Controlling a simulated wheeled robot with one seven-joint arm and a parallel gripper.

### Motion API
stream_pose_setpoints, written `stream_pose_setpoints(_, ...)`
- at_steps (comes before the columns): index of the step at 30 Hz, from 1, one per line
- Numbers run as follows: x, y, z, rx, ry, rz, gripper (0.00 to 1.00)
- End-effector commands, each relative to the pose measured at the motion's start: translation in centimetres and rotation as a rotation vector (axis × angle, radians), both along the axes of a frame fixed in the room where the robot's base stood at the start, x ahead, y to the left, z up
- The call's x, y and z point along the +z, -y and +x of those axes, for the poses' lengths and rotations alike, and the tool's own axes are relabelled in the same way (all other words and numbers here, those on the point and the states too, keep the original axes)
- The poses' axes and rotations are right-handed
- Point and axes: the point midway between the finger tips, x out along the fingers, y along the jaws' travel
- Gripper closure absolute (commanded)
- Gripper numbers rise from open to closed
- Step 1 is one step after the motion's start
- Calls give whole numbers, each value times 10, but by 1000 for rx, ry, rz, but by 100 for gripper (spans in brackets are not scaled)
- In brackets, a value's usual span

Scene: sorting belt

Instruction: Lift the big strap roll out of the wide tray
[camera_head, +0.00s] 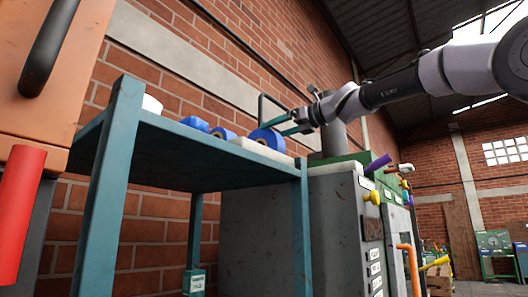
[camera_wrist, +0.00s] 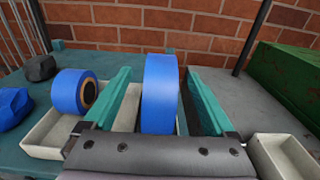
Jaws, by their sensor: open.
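The big strap roll is a wide blue roll (camera_wrist: 160,95), standing on edge in the wrist view; it also shows on the shelf in the head view (camera_head: 268,138). My gripper (camera_wrist: 158,72) is open, with one teal finger on each side of the roll. Gaps show between the roll and both fingers, wider on the right. In the head view my gripper (camera_head: 278,124) is at the roll's upper right. A pale, low-walled tray (camera_wrist: 127,113) shows beside and under the roll, largely hidden by my fingers and palm; its pale side shows in the head view (camera_head: 262,149).
A smaller blue roll (camera_wrist: 78,92) lies left of my left finger, by a pale tray wall (camera_wrist: 42,138). Blue and dark lumps (camera_wrist: 12,106) lie farther left. Another pale tray (camera_wrist: 285,153) is at lower right. A green box (camera_wrist: 288,75) and brick wall (camera_wrist: 130,28) bound the space.

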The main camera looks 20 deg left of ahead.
Motion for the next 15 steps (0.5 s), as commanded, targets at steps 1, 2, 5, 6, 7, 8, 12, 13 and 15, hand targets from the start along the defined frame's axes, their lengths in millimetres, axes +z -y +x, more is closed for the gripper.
stream_pose_setpoints(1,0,-3,1,0,1,0,10)
stream_pose_setpoints(2,-1,-5,2,0,1,-1,10)
stream_pose_setpoints(5,-2,-18,7,2,0,-2,10)
stream_pose_setpoints(6,-3,-24,11,1,0,-3,10)
stream_pose_setpoints(7,-4,-28,13,2,1,-3,10)
stream_pose_setpoints(8,-4,-32,15,2,1,-3,10)
stream_pose_setpoints(12,-4,-46,21,0,1,-1,10)
stream_pose_setpoints(13,-4,-47,22,0,1,-1,10)
stream_pose_setpoints(15,-4,-49,22,0,1,0,10)
